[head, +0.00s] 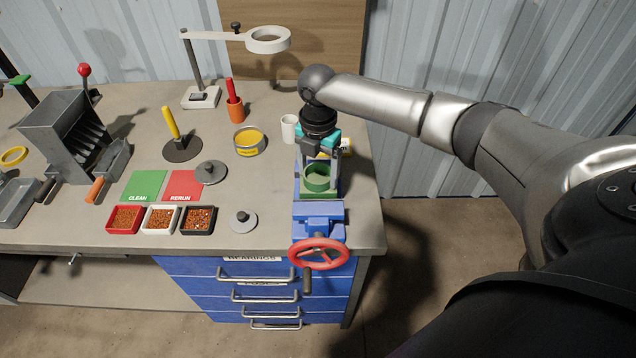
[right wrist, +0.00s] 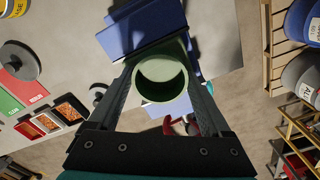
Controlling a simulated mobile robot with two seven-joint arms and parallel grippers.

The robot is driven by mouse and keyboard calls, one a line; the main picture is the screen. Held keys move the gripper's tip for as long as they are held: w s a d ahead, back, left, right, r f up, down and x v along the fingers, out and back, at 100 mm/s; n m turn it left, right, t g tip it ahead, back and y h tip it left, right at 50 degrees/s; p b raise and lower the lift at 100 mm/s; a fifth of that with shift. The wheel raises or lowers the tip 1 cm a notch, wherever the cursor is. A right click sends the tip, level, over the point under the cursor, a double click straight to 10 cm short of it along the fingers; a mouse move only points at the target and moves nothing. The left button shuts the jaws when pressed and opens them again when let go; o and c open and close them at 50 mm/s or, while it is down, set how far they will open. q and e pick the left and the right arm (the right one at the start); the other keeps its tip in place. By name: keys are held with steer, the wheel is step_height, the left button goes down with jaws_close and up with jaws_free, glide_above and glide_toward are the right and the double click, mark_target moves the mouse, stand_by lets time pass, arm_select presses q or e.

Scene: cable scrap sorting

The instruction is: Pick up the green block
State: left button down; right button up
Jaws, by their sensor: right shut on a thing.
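The green block (head: 317,178) is a hollow round piece with an open top, at the blue vise near the right end of the bench. My right gripper (head: 319,172) points down from above, with its fingers on either side of the green block. In the right wrist view the block (right wrist: 160,72) sits between the two dark fingers, its open rim facing the camera. The gripper is shut on it. Whether the block's underside touches the vise is hidden. My left gripper is not in view.
The blue vise (head: 318,217) with a red handwheel (head: 318,254) is directly below and in front of the gripper. A white cup (head: 289,129) and a yellow tin (head: 249,141) stand to the left. Small bins, green and red mats, and a magnifier lamp (head: 267,40) are also on the bench.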

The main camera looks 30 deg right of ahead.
jaws_close()
steer(key=shift+w+r, duration=0.1)
